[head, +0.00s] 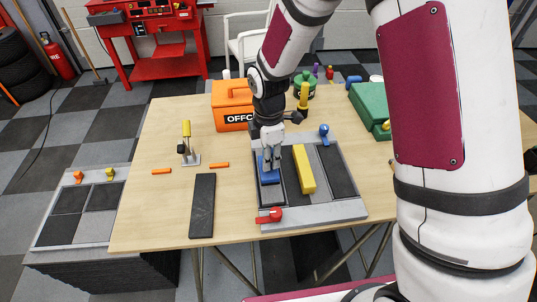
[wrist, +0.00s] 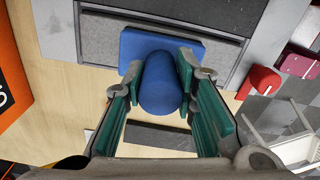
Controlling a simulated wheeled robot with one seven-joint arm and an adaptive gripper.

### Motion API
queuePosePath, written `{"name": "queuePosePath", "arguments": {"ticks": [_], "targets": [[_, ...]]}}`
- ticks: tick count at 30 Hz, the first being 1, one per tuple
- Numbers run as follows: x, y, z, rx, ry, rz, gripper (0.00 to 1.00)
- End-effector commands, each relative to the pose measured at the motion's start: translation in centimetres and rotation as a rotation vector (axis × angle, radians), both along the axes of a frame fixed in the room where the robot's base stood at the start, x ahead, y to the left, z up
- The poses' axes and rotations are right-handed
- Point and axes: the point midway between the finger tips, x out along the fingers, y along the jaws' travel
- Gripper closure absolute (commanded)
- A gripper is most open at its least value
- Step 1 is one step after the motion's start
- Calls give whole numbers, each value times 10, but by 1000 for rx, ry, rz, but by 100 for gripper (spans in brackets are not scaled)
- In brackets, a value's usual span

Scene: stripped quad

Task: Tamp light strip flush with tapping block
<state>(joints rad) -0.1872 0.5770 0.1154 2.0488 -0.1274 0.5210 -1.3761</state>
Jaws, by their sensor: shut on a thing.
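My gripper (head: 269,163) is shut on the upright round handle of the blue tapping block (head: 269,179). In the wrist view, the gripper's green finger pads (wrist: 162,100) lie on either side of the handle, with the block's flat base (wrist: 130,48) beyond. The block is over the left part of the grey framed tray (head: 330,213). A light grey strip (wrist: 100,45) lies beside a dark panel in the wrist view, partly hidden by the block. I cannot tell whether the block touches the strip, nor whether the strip is flush.
A yellow bar (head: 304,168) lies across the tray's middle. A red clamp (head: 270,215) and a blue clamp (head: 324,133) sit at its edges. A dark strip (head: 202,205) lies left on the table. An orange toolbox (head: 231,101) stands behind.

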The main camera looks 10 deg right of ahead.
Motion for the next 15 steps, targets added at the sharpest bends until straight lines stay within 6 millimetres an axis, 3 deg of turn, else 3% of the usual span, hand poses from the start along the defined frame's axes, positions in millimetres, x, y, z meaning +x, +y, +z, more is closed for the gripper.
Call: {"name": "queuePosePath", "arguments": {"ticks": [15], "targets": [[0, 0, -5, 0, 1, 0, 97]]}}
